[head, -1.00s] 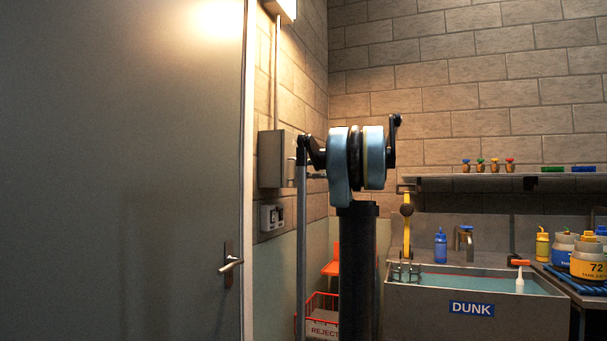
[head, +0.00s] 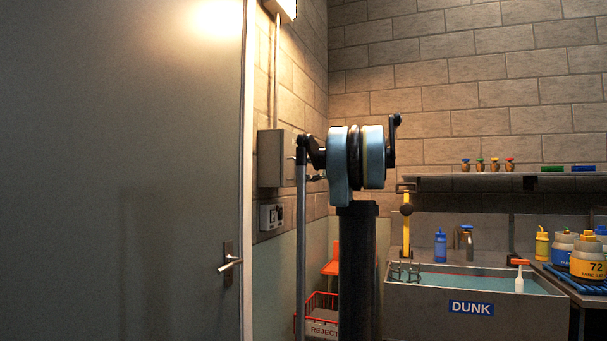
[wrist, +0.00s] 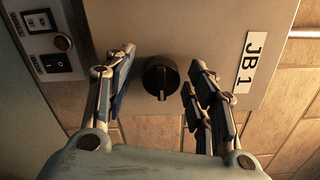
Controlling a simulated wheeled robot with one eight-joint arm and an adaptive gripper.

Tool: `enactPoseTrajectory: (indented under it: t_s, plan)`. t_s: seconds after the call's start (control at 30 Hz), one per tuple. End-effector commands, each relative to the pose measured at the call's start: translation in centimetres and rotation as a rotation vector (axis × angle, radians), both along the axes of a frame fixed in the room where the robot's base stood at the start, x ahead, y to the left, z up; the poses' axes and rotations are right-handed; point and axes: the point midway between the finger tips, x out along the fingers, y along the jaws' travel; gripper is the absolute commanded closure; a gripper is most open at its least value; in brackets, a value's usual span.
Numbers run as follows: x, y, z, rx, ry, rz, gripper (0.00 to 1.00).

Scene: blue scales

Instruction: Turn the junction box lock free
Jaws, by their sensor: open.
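The junction box (head: 270,158) is a grey metal box on the brick wall, just right of the door in the head view. In the wrist view its face (wrist: 200,30) fills the upper middle and bears a white JB1 label (wrist: 249,62). The lock (wrist: 160,77) is a round black knob with a raised grip bar, near the edge of that face. My gripper (wrist: 158,85) is open, its two fingers apart on either side of the knob in the picture. No contact shows. In the head view my arm hides the gripper almost wholly.
A switch panel (head: 271,217) sits below the box. A grey door (head: 120,170) with a lever handle stands at the left. A red REJECT basket (head: 322,328) lies below, and a DUNK sink (head: 540,312) and shelf (head: 450,184) are at the right.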

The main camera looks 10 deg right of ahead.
Motion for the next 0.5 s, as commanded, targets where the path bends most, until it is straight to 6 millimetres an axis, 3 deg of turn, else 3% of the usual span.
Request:
enactPoseTrajectory:
  t_s: [0.17,0.5]
  plan:
    - [-0.4,-0.6,0.0,0.0,0.0,0.0,0.49]
    - [-3.2,-5.6,0.0,0.0,0.0,-0.003,0.49]
